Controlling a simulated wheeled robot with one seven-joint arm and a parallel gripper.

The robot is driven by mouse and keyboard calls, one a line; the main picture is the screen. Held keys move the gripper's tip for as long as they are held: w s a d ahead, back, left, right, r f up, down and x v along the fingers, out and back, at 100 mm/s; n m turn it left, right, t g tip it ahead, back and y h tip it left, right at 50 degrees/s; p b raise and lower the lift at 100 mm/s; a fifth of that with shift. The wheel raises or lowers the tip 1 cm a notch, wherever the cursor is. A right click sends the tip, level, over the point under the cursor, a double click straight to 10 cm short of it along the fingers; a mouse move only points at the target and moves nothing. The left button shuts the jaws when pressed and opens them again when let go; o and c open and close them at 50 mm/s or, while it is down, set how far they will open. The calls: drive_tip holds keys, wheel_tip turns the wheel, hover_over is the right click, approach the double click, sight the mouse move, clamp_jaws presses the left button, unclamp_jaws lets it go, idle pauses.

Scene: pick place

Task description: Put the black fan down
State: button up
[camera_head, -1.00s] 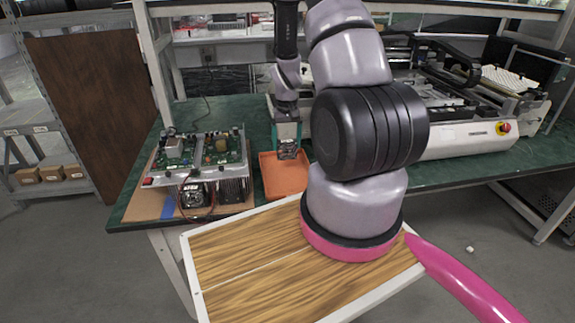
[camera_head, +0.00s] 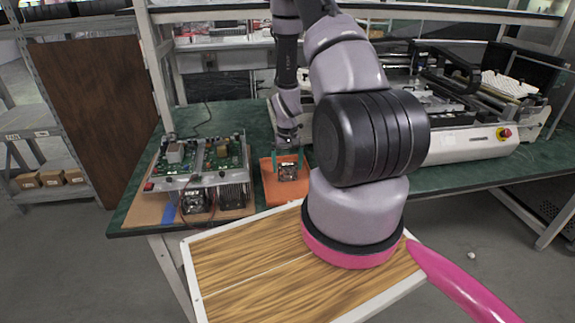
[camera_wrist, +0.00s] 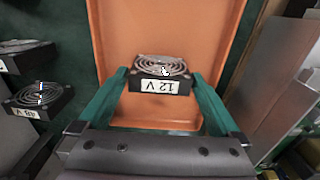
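My gripper (camera_head: 288,165) points down and is shut on the fan, one finger at each side, as the wrist view also shows (camera_wrist: 160,78). The fan is over or inside the orange tray (camera_head: 271,190), whose floor and walls show around it in the wrist view (camera_wrist: 165,30). I cannot tell whether its underside touches the tray floor.
A large white machine (camera_head: 465,142) stands to the right on the green table (camera_head: 440,177). Green tabletop behind the device is clear.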

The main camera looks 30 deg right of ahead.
drive_tip(key=shift+r, duration=0.15)
wheel_tip(320, 180, up, 12)
drive_tip(key=shift+r, duration=0.15)
idle(0.3)
wheel_tip(320, 180, up, 13)
drive_tip(key=t, duration=0.2)
hover_over(287, 164)
drive_tip(key=a, duration=0.4)
drive_tip(key=s+a+r+t+y, duration=0.1)
drive_tip(key=s+a+r, duration=0.1)
drive_tip(key=r, duration=0.4)
drive_tip(key=s+a+r+t, duration=0.1)
drive_tip(key=s+a+r, duration=0.15)
drive_tip(key=r, duration=0.35)
drive_tip(key=s+a+r+m+t+y, duration=0.1)
drive_tip(key=s+a+r+t, duration=0.2)
drive_tip(key=s+r, duration=0.9)
drive_tip(key=s+a, duration=0.2)
drive_tip(key=s, duration=0.1)
drive_tip(key=shift+s, duration=0.25)
drive_tip(key=shift+d, duration=0.15)
